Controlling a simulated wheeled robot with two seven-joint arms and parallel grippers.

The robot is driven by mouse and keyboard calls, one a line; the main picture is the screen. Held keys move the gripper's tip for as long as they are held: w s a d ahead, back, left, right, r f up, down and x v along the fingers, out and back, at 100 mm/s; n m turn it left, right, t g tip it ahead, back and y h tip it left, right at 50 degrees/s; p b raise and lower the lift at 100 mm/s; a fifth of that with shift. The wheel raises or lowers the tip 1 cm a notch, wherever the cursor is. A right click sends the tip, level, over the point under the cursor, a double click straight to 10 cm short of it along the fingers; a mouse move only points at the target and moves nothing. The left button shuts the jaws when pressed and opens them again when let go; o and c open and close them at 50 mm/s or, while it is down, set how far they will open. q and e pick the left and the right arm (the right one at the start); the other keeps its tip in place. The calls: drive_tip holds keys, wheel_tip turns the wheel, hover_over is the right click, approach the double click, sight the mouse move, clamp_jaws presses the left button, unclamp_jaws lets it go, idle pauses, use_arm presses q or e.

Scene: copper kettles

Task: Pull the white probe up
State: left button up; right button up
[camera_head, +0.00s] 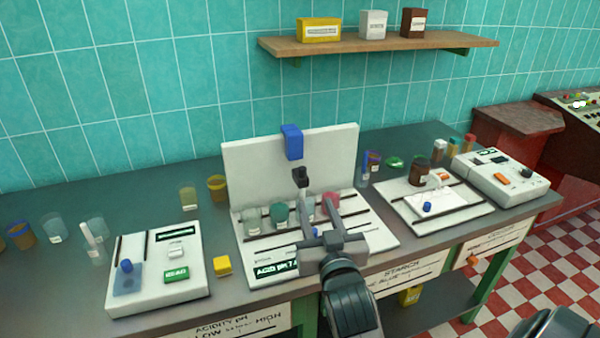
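A thin white stick (88,233), which looks like the white probe, leans in a clear beaker (96,253) at the left of the bench. A small black piece (300,177) stands in front of the white upright panel (245,165), below a blue block (292,142). My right gripper (304,226) is over the middle white station, its fingers spread apart beside several small cups, including a green one (279,213) and a pink one (331,202). It appears empty and is well to the right of the white stick. My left gripper is not in view.
A white meter box (190,295) with a green label stands at the left, with a yellow block (222,265) beside it. A white tray (460,217) and another meter (510,190) are at the right. A shelf (470,42) hangs above.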

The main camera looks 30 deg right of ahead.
sight(303, 171)
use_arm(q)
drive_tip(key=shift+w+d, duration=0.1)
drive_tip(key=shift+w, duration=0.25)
use_arm(e)
drive_tip(key=shift+s, duration=0.1)
